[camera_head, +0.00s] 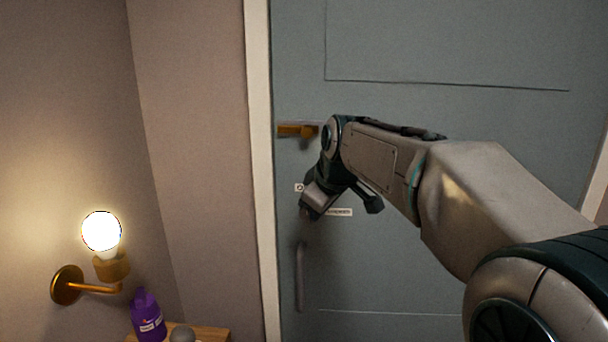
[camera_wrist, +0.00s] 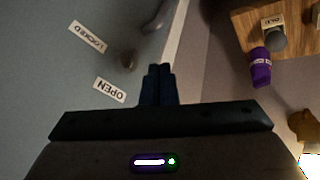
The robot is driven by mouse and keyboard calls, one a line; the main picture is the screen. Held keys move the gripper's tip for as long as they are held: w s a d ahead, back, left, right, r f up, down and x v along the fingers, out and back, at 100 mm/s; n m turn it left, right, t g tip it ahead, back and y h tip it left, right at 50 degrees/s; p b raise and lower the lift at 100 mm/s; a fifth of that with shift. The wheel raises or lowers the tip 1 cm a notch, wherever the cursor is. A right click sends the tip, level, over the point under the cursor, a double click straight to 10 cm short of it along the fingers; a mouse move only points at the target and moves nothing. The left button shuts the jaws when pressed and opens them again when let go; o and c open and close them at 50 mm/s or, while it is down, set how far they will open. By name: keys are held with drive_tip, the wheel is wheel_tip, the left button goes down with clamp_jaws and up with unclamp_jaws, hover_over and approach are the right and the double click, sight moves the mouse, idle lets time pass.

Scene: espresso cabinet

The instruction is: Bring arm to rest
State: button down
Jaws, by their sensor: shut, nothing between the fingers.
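My arm reaches in from the right in the head view, bent at the wrist in front of the blue-grey door (camera_head: 450,120). My gripper (camera_head: 306,212) hangs low beside the door's left part, its fingertips dark and hard to make out there. In the wrist view my gripper (camera_wrist: 157,68) has its two dark fingers together with nothing between them. The fingers point toward the door edge, apart from the small round knob (camera_wrist: 128,60) as far as I can tell.
A brass latch (camera_head: 291,130) is on the door above my gripper, and a vertical handle (camera_head: 300,276) is below it. A lit wall lamp (camera_head: 102,232) is at left. A purple bottle (camera_head: 148,318) and grey round object (camera_head: 182,335) stand by a wooden shelf (camera_head: 213,334).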

drive_tip(key=s+d+f+m+g+h, duration=0.1)
drive_tip(key=s+d+f+m, duration=0.2)
drive_tip(key=s, duration=0.5)
drive_tip(key=s+d+f+m, duration=0.4)
drive_tip(key=s+d+f, duration=0.2)
drive_tip(key=s, duration=0.3)
drive_tip(key=s+d+f+m+g+h, duration=0.1)
drive_tip(key=s+d+f+m, duration=0.3)
drive_tip(key=s, duration=0.5)
wheel_tip(320, 180, down, 3)
drive_tip(key=shift+s+d+r+g+h, duration=0.1)
drive_tip(key=shift+s+d+g+h, duration=0.05)
drive_tip(key=shift+s+g+h, duration=0.15)
